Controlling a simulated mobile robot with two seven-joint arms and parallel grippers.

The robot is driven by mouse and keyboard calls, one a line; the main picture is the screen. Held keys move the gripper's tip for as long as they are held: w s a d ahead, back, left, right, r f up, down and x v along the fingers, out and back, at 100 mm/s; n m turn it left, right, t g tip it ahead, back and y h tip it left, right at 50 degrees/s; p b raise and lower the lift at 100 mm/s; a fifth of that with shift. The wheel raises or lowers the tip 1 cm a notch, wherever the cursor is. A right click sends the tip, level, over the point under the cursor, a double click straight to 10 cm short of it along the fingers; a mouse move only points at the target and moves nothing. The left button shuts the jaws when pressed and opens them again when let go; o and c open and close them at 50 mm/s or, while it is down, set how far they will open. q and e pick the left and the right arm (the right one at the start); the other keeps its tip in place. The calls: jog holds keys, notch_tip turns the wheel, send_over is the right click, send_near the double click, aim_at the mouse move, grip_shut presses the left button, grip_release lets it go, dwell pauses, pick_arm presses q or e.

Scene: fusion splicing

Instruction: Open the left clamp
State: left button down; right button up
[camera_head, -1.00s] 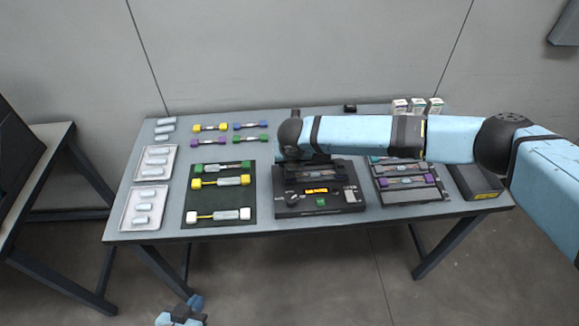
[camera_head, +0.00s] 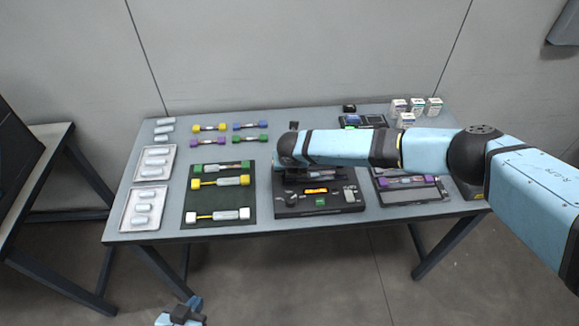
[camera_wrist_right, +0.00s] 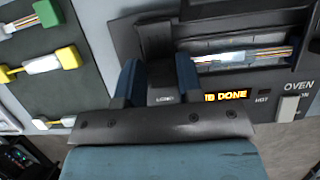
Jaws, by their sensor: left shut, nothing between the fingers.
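The black splicer (camera_head: 330,208) stands at the front middle of the table, with a lit orange display. My right arm reaches across its back, hiding the left clamp and my right gripper in the head view. In the right wrist view, the fingers of my right gripper (camera_wrist_right: 160,80) are apart on either side of a dark block on the splicer, probably the left clamp (camera_wrist_right: 155,42). I cannot tell whether they press on it. The oven slot (camera_wrist_right: 235,58) beside it holds a clear sleeve with coloured strands. My left gripper (camera_head: 181,314) is shut and empty, low in front of the table.
A dark mat (camera_head: 222,205) with fiber holders lies left of the splicer. Two trays (camera_head: 125,218) are at the far left. A holder rack (camera_head: 420,196) stands right of the splicer. Small white boxes (camera_head: 417,106) stand at the back right. Bare table (camera_head: 265,222) lies in front.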

jog(key=shift+w+r+g+b, duration=0.15)
jog(key=shift+w+g+b, duration=0.15)
jog(key=shift+g, duration=0.3)
jog(key=g+b, duration=0.1)
jog(key=b, duration=0.1)
jog(key=w+g+b, duration=0.1)
jog(key=g+b, duration=0.1)
jog(key=b, duration=0.1)
jog(key=shift+w+r+g, duration=0.15)
jog(key=shift+r+g, duration=0.15)
jog(key=shift+r, duration=0.25)
jog(key=shift+r+g, duration=0.2)
jog(key=shift+g, duration=0.2)
jog(key=o, duration=0.7)
jog(key=shift+o, duration=0.2)
notch_tip(320, 180, up, 14)
jog(key=w, duration=0.1)
jog(key=shift+w+f+b, duration=0.15)
jog(key=shift+w+b, duration=0.1)
jog(key=shift+b, duration=0.15)
jog(key=shift+c, duration=0.2)
